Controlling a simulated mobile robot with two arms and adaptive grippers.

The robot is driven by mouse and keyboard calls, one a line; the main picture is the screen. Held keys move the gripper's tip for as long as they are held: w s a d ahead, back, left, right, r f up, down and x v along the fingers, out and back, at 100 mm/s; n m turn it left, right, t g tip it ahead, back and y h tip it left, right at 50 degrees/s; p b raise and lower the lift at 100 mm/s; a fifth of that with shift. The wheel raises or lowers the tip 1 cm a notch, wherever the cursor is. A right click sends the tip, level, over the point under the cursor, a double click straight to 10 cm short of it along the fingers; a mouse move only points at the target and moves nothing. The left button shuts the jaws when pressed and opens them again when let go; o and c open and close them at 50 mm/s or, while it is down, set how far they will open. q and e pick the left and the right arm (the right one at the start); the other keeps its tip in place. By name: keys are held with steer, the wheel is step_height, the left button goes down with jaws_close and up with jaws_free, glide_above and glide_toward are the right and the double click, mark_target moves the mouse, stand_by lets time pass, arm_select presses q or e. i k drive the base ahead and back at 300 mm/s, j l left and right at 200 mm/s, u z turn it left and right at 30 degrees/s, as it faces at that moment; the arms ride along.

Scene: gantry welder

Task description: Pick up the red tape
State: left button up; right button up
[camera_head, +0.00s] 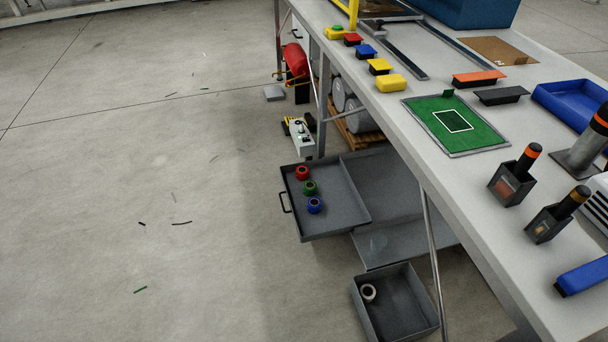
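The red tape (302,173) is a small roll in an open grey drawer (345,210) below the workbench. It lies at the back left of the drawer. A green tape roll (310,188) and a blue tape roll (315,206) lie in a row in front of it, close together. All three are uncovered. The drawer has a dark handle (285,203) on its left side. Neither of my grippers shows in the head view.
The workbench (440,170) overhangs the drawer's right side, with a thin metal leg (431,235) beside it. A red extinguisher (295,60) stands behind. The floor (130,180) at left is largely clear.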

mark_target(302, 171)
steer(key=z, duration=0.8)
steer(key=i+j+z, duration=0.2)
steer(key=j+z, duration=0.15)
steer(key=i+j+z, duration=0.2)
steer(key=j+z, duration=0.15)
steer(key=j, duration=0.2)
steer(key=i+j+z, duration=0.1)
steer(key=j+z, duration=0.6)
steer(key=j, duration=0.3)
